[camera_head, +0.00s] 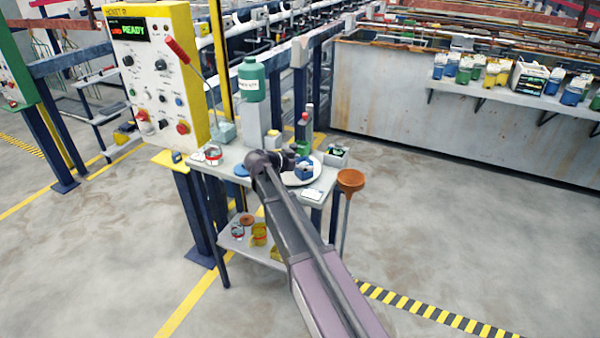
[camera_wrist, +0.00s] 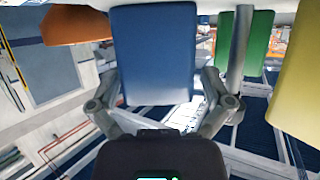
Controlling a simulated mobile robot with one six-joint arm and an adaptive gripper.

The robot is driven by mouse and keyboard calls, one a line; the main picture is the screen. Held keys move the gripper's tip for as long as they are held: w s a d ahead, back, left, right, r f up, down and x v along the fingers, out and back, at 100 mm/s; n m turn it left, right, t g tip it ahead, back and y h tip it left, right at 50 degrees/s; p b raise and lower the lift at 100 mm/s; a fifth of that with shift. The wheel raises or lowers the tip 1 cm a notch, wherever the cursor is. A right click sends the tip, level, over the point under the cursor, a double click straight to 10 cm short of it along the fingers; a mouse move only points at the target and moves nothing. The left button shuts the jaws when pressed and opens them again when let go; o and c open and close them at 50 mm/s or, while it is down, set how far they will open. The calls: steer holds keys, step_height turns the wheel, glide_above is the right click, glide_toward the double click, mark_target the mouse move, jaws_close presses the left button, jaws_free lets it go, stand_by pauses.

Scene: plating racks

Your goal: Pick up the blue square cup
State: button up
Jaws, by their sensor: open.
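A blue square cup (camera_head: 304,172) stands on a round white plate (camera_head: 292,181) on the small table in the head view. In the wrist view a blue square-sided body (camera_wrist: 155,50), which looks like this cup, fills the upper middle. My gripper (camera_wrist: 160,86) is open, with one finger at each side of the blue body. I cannot tell whether either finger touches it. In the head view my arm's end is at the table beside the blue cup, and the fingers there are hard to make out.
The wrist view shows an orange thing (camera_wrist: 77,24), a green one (camera_wrist: 257,42) and a yellow one (camera_wrist: 300,75) close by. A control panel (camera_head: 155,75) stands left.

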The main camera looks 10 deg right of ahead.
stand_by(0.4)
steer(key=c, duration=1.1)
steer(key=shift+r, duration=0.2)
step_height(320, 180, up, 4)
steer(key=p, duration=0.4)
steer(key=shift+f, duration=0.2)
steer(key=s, duration=0.5)
steer(key=s+d, duration=0.1)
steer(key=s, duration=0.4)
steer(key=s+r+p, duration=0.1)
steer(key=s, duration=0.5)
steer(key=shift+d, duration=0.25)
